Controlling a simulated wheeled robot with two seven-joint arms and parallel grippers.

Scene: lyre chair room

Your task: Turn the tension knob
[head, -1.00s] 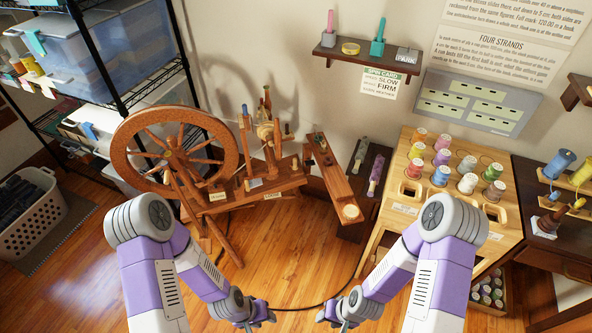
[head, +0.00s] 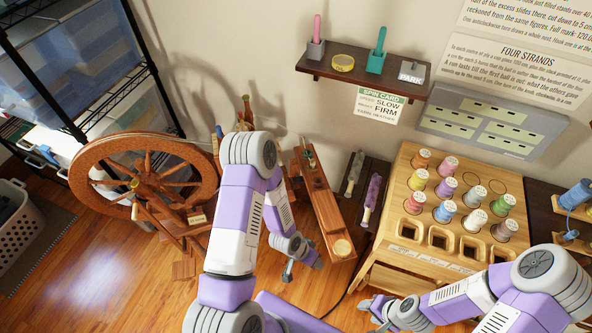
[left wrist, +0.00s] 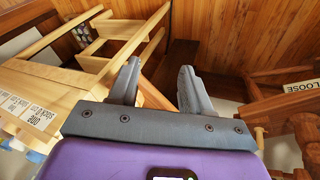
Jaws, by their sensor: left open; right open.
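The wooden spinning wheel (head: 88,163) stands on the left in the head view, and my left arm covers much of its right part. I cannot make out the tension knob with certainty. A "LOOSE" label (left wrist: 302,87) shows on wood at the right edge of the left wrist view. My left gripper (head: 302,270) is open and empty, low in front of the wheel's right side. In the left wrist view its two fingers (left wrist: 159,82) are apart with nothing between them. My right gripper (head: 371,310) is open and low, in front of the spool stand.
A narrow wooden piece (head: 325,205) with a pale round end lies right of my left arm. The spool stand (head: 405,165) holds several coloured spools. A wall shelf (head: 340,78) hangs above. A wire rack (head: 120,100) and a basket (head: 35,225) are left.

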